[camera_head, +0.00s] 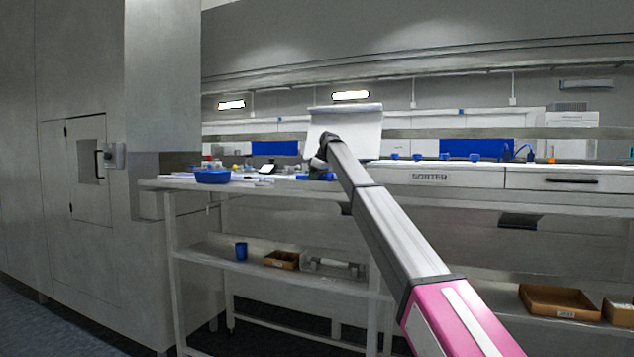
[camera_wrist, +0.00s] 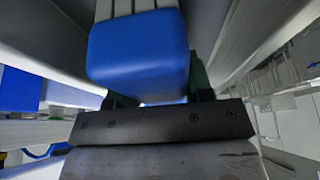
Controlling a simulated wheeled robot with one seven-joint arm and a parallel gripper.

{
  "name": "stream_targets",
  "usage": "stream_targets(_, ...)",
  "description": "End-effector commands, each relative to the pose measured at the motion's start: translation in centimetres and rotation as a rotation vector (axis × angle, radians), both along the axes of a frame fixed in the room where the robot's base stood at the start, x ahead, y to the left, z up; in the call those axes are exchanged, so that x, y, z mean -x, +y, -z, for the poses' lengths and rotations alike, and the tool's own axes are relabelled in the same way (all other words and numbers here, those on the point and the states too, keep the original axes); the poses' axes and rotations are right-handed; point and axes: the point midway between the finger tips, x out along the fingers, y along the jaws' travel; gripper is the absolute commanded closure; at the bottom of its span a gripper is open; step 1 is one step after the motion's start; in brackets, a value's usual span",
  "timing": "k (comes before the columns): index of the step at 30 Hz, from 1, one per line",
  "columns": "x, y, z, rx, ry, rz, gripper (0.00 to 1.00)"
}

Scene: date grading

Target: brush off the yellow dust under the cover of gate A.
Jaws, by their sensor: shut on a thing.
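My gripper (camera_head: 322,157) is at the far end of my outstretched arm, just above the bench and in front of a raised white panel (camera_head: 358,122). Whether this panel is the cover of gate A, I cannot tell. In the wrist view my gripper (camera_wrist: 157,92) is shut on a blue block-like thing (camera_wrist: 138,55) with pale grey strips beyond it. It may be a brush, but its far end is out of view. No yellow dust shows in either view. No label of gate A can be read.
A blue tray (camera_head: 212,176) and small items lie on the bench (camera_head: 160,184) to the left. A front marked SORTER (camera_head: 430,177) is to the right. A shelf below holds a blue cup (camera_head: 241,251) and a brown box (camera_head: 281,260). A tall grey cabinet (camera_head: 75,100) stands left.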

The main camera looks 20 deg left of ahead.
Motion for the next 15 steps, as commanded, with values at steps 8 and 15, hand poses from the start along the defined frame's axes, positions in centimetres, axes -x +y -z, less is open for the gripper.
stream_targets(8,0.0,0.0,-0.3,-0.001,-0.001,0.000,0.72)
stream_targets(15,-0.1,0.0,-1.9,-0.001,-0.001,0.000,0.72)
